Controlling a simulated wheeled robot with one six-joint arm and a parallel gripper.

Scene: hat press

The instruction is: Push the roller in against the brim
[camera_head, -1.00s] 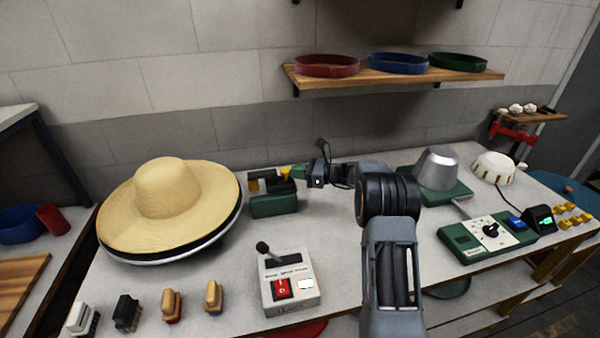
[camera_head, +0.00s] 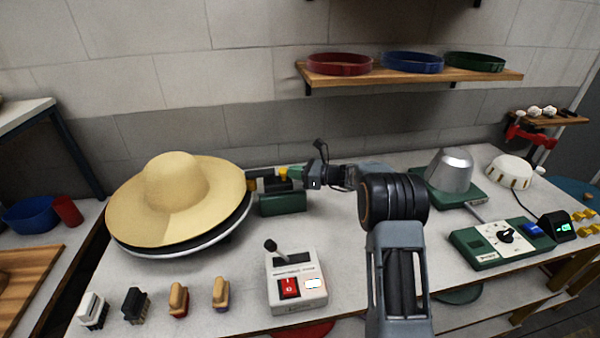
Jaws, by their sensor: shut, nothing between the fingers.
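A straw hat (camera_head: 175,190) with a wide brim lies on a round dark and white stand at the left of the bench. The small gold roller (camera_head: 252,184) is at the brim's right edge; it looks touching, though the contact is too small to be sure. The roller sits on a dark slide over a green base (camera_head: 284,204), with a yellow knob (camera_head: 284,173) on top. My gripper (camera_head: 294,180) is shut and empty, with its tips pointing left at the slide's right end, close behind the knob. The exact contact there is unclear.
A control box (camera_head: 296,284) with a lever and red switch stands in front. Several brushes (camera_head: 179,299) line the front left. A metal crown block (camera_head: 449,170) and a green dial panel (camera_head: 492,242) stand right. A shelf (camera_head: 410,76) with coloured bands hangs above.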

